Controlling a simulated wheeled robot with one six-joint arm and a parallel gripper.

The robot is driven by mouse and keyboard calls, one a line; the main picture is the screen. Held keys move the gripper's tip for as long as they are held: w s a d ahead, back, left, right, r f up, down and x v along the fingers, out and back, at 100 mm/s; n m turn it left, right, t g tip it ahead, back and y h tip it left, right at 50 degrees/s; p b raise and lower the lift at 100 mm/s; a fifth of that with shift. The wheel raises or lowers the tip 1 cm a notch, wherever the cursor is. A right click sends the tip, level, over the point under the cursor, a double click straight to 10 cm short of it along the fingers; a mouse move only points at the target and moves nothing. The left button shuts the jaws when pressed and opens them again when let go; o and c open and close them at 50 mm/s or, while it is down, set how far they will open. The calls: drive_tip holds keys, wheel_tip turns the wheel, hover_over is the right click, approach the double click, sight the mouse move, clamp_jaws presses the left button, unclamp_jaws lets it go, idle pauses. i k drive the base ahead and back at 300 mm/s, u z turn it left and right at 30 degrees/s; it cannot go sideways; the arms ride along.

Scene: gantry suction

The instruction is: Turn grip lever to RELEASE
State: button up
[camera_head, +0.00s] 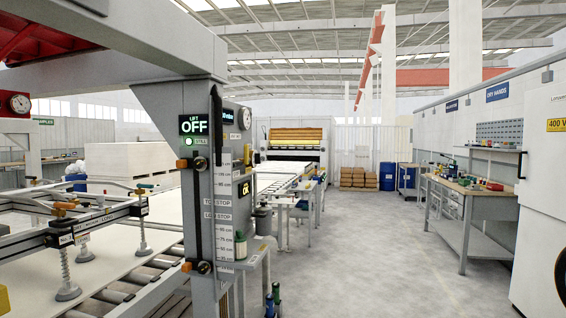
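A grey gantry post (165,110) stands left of centre with a control panel on it. A dark upright handle (217,120) is on the post's edge; I cannot tell whether it is the grip lever, and no RELEASE mark is readable. A white scale plate (223,220) carries stop marks. Suction cups (68,285) on a beam hang over a white board (105,262) at left; I cannot tell if they touch it. My gripper is not in view.
A roller conveyor (160,290) runs under the gantry. Small green and blue bottles (270,305) stand low by the post. A workbench (475,195) and a white cabinet (545,200) line the right side. The grey floor (375,260) between is clear.

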sight(239, 164)
drive_tip(key=u, duration=0.15)
drive_tip(key=i, duration=1.1)
drive_tip(key=u, duration=0.7)
